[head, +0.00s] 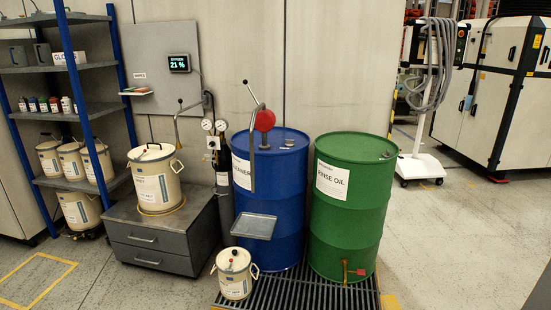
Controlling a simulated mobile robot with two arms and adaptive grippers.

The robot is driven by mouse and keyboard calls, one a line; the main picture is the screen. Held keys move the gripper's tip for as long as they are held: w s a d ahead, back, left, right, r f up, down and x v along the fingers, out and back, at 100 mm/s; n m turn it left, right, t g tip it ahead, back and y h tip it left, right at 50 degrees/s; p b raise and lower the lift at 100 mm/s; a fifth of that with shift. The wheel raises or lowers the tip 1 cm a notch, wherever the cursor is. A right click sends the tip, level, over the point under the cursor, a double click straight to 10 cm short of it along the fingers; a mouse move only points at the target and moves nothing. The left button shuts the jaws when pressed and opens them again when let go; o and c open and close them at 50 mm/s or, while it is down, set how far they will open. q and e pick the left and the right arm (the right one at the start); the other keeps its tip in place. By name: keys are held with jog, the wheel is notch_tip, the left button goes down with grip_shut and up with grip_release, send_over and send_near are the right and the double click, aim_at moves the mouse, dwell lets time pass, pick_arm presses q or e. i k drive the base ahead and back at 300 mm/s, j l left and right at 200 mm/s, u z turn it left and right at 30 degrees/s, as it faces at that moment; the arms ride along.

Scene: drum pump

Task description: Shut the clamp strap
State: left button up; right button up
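I cannot make out a clamp strap for certain. A dark gas cylinder (226,165) stands upright against the wall between the grey cabinet and the blue drum, partly hidden by both. Two round gauges (214,125) sit at its top. A thin bent grey bar (190,107) with a dark knob juts out to the left from a wall bracket (207,102) above the cabinet, beside the cylinder; I cannot tell whether it is the strap. Neither of my grippers is in view.
A cream pail (156,180) stands on the grey cabinet (150,242). A blue drum (285,220) with a pump and a green drum (352,205) stand on a floor grate (290,290). A small pail (235,275) stands in front.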

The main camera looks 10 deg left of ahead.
aim_at(215, 198)
jog(key=i+j+u, duration=0.15)
jog(key=i+j, duration=0.45)
jog(key=j, duration=0.2)
jog(key=i+j+u, duration=0.2)
jog(key=i+j, duration=0.4)
jog(key=j, duration=0.2)
